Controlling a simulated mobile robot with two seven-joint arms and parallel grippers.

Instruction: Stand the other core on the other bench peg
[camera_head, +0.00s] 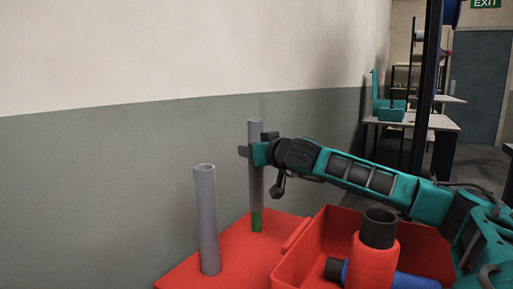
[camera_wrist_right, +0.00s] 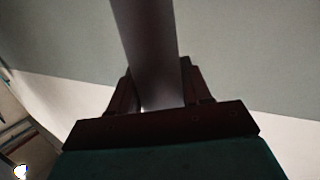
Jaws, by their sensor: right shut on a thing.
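One grey core (camera_head: 207,220) stands upright at the left of the red bench top (camera_head: 232,262); any peg inside it is hidden. My right gripper (camera_head: 256,153) is shut on the other grey core (camera_head: 256,185), high on its side, and holds it nearly upright. A green section (camera_head: 257,220), apparently the other bench peg, shows directly below this core at the bench top. I cannot tell how far the core sits around it. In the right wrist view the held core (camera_wrist_right: 150,50) lies between the fingers of my right gripper (camera_wrist_right: 157,95). My left gripper is out of view.
A red bin (camera_head: 312,243) beside the bench top holds a red spool (camera_head: 372,262) with a dark core and a blue one (camera_head: 412,281). A wall (camera_head: 110,190) runs behind the bench. A dark post (camera_head: 427,90) and further tables (camera_head: 440,122) stand at the back right.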

